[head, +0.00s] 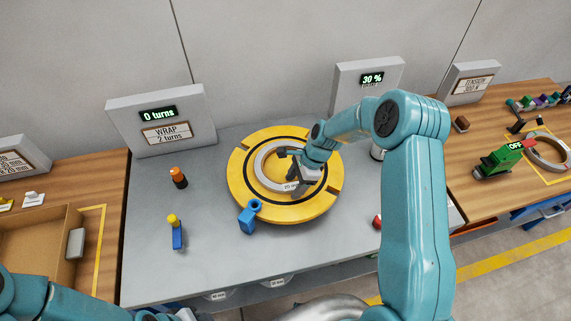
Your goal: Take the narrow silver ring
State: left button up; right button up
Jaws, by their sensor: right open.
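A silver ring (262,162) lies flat on the round yellow turntable (240,188) in the middle of the grey bench. A small label with tiny print is on its near side. I cannot tell which ring is the narrower. My right gripper (288,171) is open over the right part of the turntable ring and hides some of it. Contact with the ring cannot be made out. My left arm shows at the bottom left, its gripper (186,315) mostly cut off by the frame edge.
A blue clamp-like part (248,217) stands at the turntable's front edge. An orange-topped piece (178,178) and a yellow-topped blue piece (176,234) stand to the left. The green tool (499,160) is at the right. Grey sign blocks line the back.

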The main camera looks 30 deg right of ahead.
grip_shut()
jog(key=shift+w+r, duration=0.1)
jog(key=shift+r, duration=0.1)
